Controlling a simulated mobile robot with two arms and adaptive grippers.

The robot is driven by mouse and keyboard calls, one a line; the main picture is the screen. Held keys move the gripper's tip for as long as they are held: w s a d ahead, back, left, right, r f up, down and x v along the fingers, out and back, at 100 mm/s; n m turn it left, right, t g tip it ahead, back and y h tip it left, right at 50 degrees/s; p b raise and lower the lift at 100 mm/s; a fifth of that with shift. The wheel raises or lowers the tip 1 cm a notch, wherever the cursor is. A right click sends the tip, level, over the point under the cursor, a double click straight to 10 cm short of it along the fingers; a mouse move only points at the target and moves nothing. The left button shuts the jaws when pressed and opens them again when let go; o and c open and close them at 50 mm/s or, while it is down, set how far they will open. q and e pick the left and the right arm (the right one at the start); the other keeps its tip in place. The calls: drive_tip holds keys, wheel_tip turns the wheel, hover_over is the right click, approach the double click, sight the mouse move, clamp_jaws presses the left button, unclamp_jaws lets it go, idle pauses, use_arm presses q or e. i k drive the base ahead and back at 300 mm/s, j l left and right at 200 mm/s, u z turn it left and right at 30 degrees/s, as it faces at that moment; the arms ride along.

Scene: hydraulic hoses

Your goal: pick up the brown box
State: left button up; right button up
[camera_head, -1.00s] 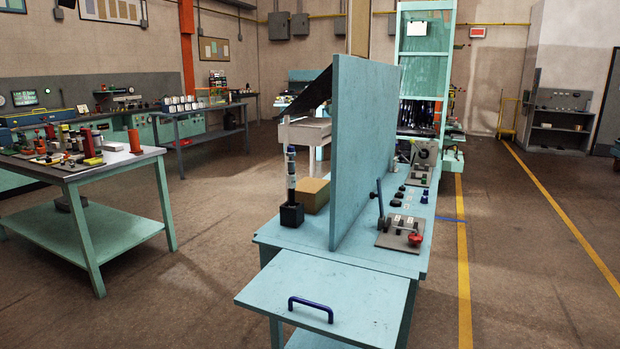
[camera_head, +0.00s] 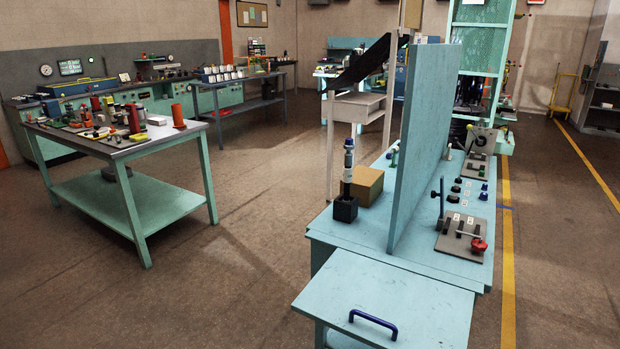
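The brown box (camera_head: 367,187) sits on the blue workbench (camera_head: 350,228), left of the tall blue upright panel (camera_head: 419,150). A black square holder (camera_head: 345,209) with an upright dark and white cylindrical tool (camera_head: 348,168) stands in front of the box at its left and hides part of it. Neither of my grippers is in the head view.
A pull-out board with a blue handle (camera_head: 373,325) juts from the bench's near end. A lever device with a red knob (camera_head: 478,245) lies right of the panel. A green table (camera_head: 140,150) crowded with parts stands at left. Open floor (camera_head: 250,260) lies between.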

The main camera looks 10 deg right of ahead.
sight(367, 183)
drive_tip(key=i+j+u, duration=0.25)
drive_tip(key=i+u, duration=0.15)
drive_tip(key=i+j+u, duration=0.15)
drive_tip(key=i+u, duration=0.65)
drive_tip(key=i+l+z, duration=0.1)
drive_tip(key=i+z, duration=0.3)
drive_tip(key=i, duration=0.15)
drive_tip(key=i+z, duration=0.4)
drive_tip(key=i, duration=0.15)
drive_tip(key=i+j+z, duration=0.4)
drive_tip(key=i, duration=0.15)
drive_tip(key=i+l+z, duration=0.25)
drive_tip(key=i+z, duration=0.15)
drive_tip(key=i, duration=0.3)
drive_tip(key=i+z, duration=0.4)
drive_tip(key=i, duration=0.25)
drive_tip(key=i+j+z, duration=0.2)
drive_tip(key=i+z, duration=0.25)
drive_tip(key=i, duration=0.25)
drive_tip(key=i+z, duration=0.35)
drive_tip(key=i+j+z, duration=0.2)
drive_tip(key=i+z, duration=0.15)
drive_tip(key=i, duration=0.2)
drive_tip(key=i+j+z, duration=0.75)
drive_tip(key=i+l, duration=0.05)
